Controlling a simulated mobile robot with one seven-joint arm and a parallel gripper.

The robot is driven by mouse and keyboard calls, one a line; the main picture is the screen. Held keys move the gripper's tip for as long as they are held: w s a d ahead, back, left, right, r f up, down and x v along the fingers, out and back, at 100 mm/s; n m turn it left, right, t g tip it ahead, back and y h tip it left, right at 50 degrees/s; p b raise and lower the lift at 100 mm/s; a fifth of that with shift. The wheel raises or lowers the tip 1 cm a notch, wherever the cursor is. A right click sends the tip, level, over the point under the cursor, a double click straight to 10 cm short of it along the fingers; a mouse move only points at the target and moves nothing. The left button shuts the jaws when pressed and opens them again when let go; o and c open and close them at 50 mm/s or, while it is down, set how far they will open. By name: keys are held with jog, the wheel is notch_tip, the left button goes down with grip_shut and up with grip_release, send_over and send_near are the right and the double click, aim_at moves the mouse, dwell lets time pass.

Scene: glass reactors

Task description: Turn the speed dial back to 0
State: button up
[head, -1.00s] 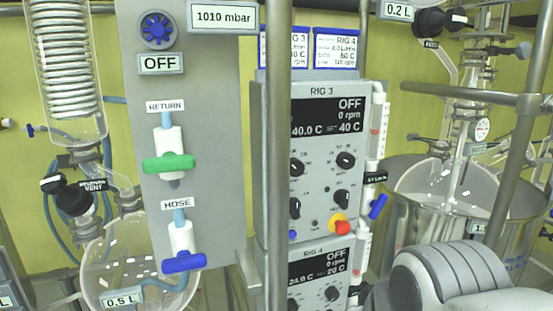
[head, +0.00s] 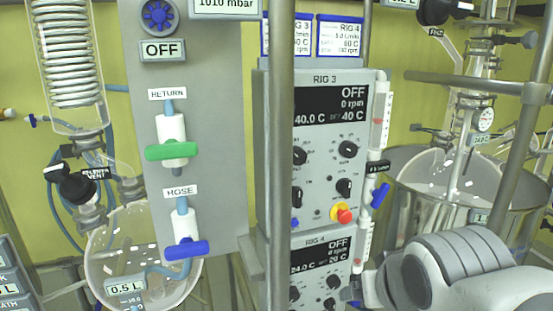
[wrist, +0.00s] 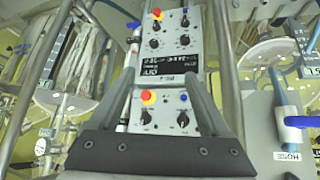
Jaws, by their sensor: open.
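The RIG 3 panel (head: 325,79) stands in the middle of the head view, its display (head: 331,105) reading OFF, 0 rpm and 40 C. Several black dials sit below it, among them an upper right dial (head: 347,149) and a lower right dial (head: 344,187). I cannot read which is the speed dial. A red and yellow button (head: 341,214) is beneath. The wrist view is upside down. There my gripper (wrist: 162,78) is open and empty, its dark fingers spread over the panels. Two black dials, one on the left (wrist: 149,117) and one on the right (wrist: 182,118), show between them.
The RIG 4 panel (head: 316,242) is directly below, also reading OFF. A vertical metal pole (head: 280,150) partly covers the panels' left side. A grey board with a green valve handle (head: 171,152) and a blue one (head: 186,249) stands left. Glassware (head: 450,180) is at right.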

jog(key=w+d+r+t, duration=0.3)
jog(key=w, duration=0.2)
jog(key=n+t+y, duration=0.2)
jog(key=t+y, duration=0.4)
send_near(300, 157)
jog(key=p+x, duration=0.1)
jog(key=x, duration=0.8)
grip_shut()
